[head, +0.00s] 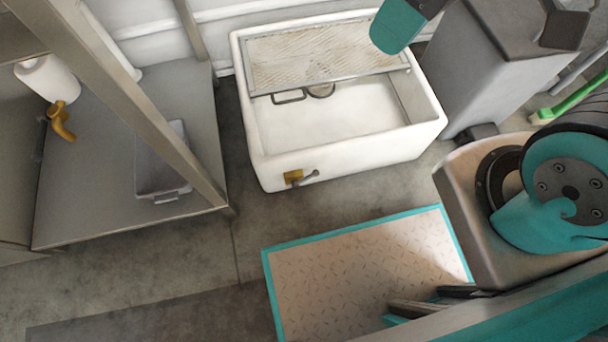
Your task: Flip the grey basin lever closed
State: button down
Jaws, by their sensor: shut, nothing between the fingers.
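The white basin (350,158) stands on the floor at the upper middle. A small brass valve (293,177) sits low on its front wall, left of centre. The short grey lever (310,177) sticks out sideways to the right of the valve, tilted slightly up. It is small in the view, so its exact angle is hard to tell. Parts of my arm show at the right and at the top, apart from the lever.
A mesh screen (325,55) covers the back of the basin. A grey bench (95,195) with a grey tub (165,180) stands left, behind a slanting post. A teal-edged mat (350,260) lies in front. A grey bin (490,75) stands right. Floor before the valve is clear.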

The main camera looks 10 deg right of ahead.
aim_at(295, 184)
jog(key=z, duration=1.2)
jog(key=k, duration=0.65)
jog(key=u, duration=1.7)
